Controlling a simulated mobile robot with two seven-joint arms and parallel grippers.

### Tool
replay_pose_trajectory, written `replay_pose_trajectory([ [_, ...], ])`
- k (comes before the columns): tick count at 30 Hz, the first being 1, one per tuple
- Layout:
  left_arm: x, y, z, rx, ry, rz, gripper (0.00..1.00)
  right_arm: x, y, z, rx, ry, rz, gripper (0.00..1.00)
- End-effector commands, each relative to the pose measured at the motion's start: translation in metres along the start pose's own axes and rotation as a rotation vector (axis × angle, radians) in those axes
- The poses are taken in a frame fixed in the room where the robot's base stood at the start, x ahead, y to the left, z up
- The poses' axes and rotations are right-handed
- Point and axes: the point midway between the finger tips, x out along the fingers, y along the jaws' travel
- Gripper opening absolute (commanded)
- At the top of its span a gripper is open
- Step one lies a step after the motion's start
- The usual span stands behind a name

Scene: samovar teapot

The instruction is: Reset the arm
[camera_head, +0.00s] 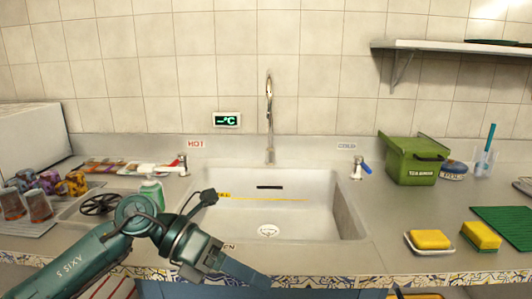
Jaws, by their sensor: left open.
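My left arm comes in from the lower left, bends above the counter's front left and reaches down to the right. My left gripper (246,272) is at the end of this arm, low in the view in front of the sink's front edge. It is open, and nothing shows held in it. Its fingertips are hard to make out against the blue cabinet front. My right gripper does not show.
The empty sink (345,215) has a tall faucet (269,110) behind it. Patterned cups (72,184), glasses (38,205) and a green-white can (152,192) stand left. A green tea box (415,163), sponges (430,239) and a green mat (508,225) are right.

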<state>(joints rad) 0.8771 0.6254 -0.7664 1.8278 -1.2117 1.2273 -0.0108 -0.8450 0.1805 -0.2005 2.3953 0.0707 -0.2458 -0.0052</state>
Motion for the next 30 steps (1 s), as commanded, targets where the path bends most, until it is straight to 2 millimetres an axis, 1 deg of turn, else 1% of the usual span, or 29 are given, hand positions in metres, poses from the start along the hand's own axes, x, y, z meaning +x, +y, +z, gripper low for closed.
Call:
replay_pose_trajectory([
  [1, 0.018, -0.015, -0.007, -0.063, -0.07, -0.125, 0.59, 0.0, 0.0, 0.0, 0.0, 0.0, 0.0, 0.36],
  [3, 0.03, -0.035, -0.009, -0.16, -0.182, -0.284, 0.59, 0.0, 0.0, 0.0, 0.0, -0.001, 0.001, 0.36],
  [5, 0.035, -0.048, -0.009, -0.257, -0.285, -0.409, 0.59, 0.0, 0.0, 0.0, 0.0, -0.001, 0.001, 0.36],
  [6, 0.035, -0.055, -0.009, -0.329, -0.355, -0.488, 0.59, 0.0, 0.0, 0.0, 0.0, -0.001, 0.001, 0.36],
  [8, 0.032, -0.061, -0.008, -0.445, -0.462, -0.597, 0.59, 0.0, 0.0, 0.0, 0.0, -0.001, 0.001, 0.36],
  [11, 0.02, -0.06, -0.01, -0.661, -0.645, -0.756, 0.59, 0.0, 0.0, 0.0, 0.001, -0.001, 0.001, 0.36],
  [14, 0.004, -0.045, -0.019, -0.901, -0.828, -0.884, 0.59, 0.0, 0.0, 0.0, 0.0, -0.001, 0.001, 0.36],
  [17, -0.01, -0.021, -0.039, -1.162, -1.009, -0.98, 0.59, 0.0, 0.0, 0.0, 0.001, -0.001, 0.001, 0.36],
  [18, -0.014, -0.009, -0.051, -1.27, -1.079, -1.009, 0.59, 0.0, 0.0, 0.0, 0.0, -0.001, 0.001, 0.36],
  [20, -0.019, 0.007, -0.071, -1.43, -1.177, -1.042, 0.59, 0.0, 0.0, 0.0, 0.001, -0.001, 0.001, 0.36],
  [21, -0.021, 0.017, -0.086, -1.527, -1.234, -1.057, 0.59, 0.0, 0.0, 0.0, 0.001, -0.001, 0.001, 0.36],
  [24, -0.022, 0.035, -0.119, -1.735, -1.347, -1.074, 0.59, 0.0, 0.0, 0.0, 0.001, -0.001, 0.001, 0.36],
  [27, -0.02, 0.047, -0.15, -1.905, -1.431, -1.076, 0.59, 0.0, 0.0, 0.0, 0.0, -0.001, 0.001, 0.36],
  [30, -0.017, 0.053, -0.178, -2.05, -1.496, -1.071, 0.59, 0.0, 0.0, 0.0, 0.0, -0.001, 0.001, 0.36],
])
